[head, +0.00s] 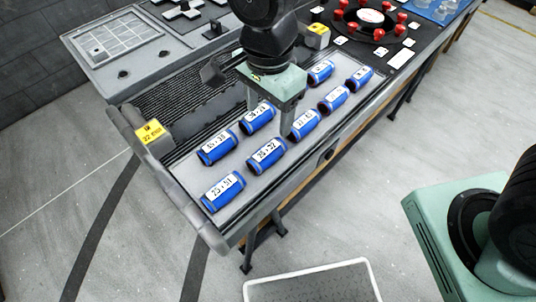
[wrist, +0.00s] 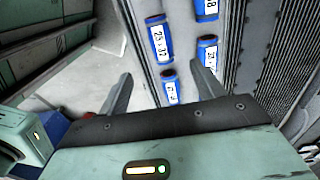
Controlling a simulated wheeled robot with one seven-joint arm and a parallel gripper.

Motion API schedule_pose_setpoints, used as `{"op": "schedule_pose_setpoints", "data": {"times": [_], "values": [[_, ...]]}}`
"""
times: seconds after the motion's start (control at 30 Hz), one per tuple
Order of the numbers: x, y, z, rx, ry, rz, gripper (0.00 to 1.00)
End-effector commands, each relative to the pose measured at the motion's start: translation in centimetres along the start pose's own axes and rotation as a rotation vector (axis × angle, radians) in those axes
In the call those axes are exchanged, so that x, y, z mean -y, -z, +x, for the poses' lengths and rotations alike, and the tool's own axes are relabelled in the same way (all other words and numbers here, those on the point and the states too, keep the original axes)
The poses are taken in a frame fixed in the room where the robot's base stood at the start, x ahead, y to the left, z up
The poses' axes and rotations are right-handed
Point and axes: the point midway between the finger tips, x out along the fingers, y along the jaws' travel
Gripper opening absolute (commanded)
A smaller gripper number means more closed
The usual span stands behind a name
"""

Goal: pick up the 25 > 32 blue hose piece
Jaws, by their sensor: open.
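The blue hose piece labelled 25 > 32 (head: 267,155) lies on the grey tray panel in the near row. It appears in the upper middle of the wrist view (wrist: 160,42), its label readable. My gripper (head: 270,120) is open and empty above the panel, just behind this piece in the head view. In the wrist view my two fingers (wrist: 162,82) stand wide apart. The 25 > 32 piece lies beyond their tips, and another blue hose piece (wrist: 171,88) shows between them, partly hidden by my gripper body.
Several similar labelled blue hose pieces lie around, including one at the near end (head: 222,191) and one to the left (head: 217,147). A yellow-labelled block (head: 150,132) stands at the left rail. A ribbed black strip (head: 190,100) runs behind.

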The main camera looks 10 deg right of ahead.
Motion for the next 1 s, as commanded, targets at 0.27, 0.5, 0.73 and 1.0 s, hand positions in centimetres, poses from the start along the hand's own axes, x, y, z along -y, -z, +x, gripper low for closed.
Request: {"op": "schedule_pose_setpoints", "data": {"times": [0.27,0.5,0.73,1.0], "values": [[-0.1,0.0,5.6,0.0,-0.006,-0.002,0.67],[-0.1,0.0,7.6,0.0,-0.001,-0.003,0.67],[0.0,-0.2,9.9,0.0,-0.005,-0.004,0.67],[0.1,-0.2,12.6,0.0,-0.001,-0.003,0.67]]}}
